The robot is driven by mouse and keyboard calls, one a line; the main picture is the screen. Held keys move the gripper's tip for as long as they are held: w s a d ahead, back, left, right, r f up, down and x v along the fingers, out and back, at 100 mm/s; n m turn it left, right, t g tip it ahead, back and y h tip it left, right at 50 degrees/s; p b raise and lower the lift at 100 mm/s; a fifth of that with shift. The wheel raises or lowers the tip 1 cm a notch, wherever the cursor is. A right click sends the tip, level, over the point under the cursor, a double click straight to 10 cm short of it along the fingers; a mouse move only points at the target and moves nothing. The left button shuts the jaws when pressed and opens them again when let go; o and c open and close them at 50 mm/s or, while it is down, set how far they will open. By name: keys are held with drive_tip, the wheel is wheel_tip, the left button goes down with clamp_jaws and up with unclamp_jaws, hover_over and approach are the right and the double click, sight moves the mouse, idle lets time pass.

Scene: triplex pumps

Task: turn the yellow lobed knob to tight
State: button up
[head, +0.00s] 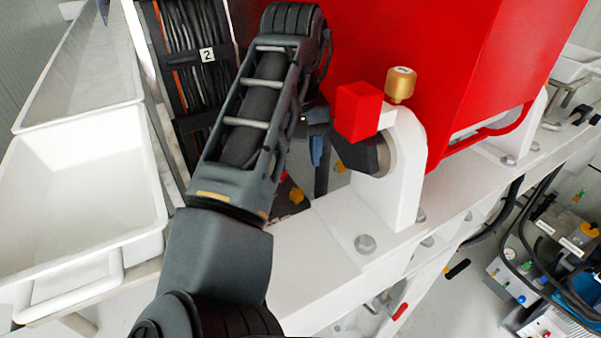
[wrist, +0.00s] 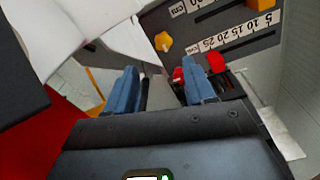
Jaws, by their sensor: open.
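The yellow lobed knob (wrist: 163,41) sits on a dark panel in the wrist view, beside a white label. My gripper (wrist: 163,84) has its two blue fingers spread apart, with nothing held between them. The knob lies beyond the fingertips, roughly in line with the gap, and apart from them. In the head view my gripper (head: 317,150) is mostly hidden behind my arm; one blue finger shows. Small yellow parts show low behind the arm there, and I cannot tell which is the knob.
Red knobs (wrist: 216,62) stand near the right finger, beside a numbered scale (wrist: 235,33). In the head view, a white bracket (head: 408,165) with a red block (head: 358,110) and a brass cap (head: 400,84) stands right of my arm. A large red housing (head: 430,50) rises behind.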

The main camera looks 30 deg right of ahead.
sight(296, 192)
drive_tip(key=shift+a+f, duration=0.2)
drive_tip(key=shift+a, duration=0.1)
wheel_tip(296, 192, down, 8)
drive_tip(key=b, duration=0.6)
drive_tip(key=shift+r+b, duration=0.25)
drive_tip(key=shift+b, duration=0.15)
drive_tip(key=shift+c, duration=0.2)
clamp_jaws()
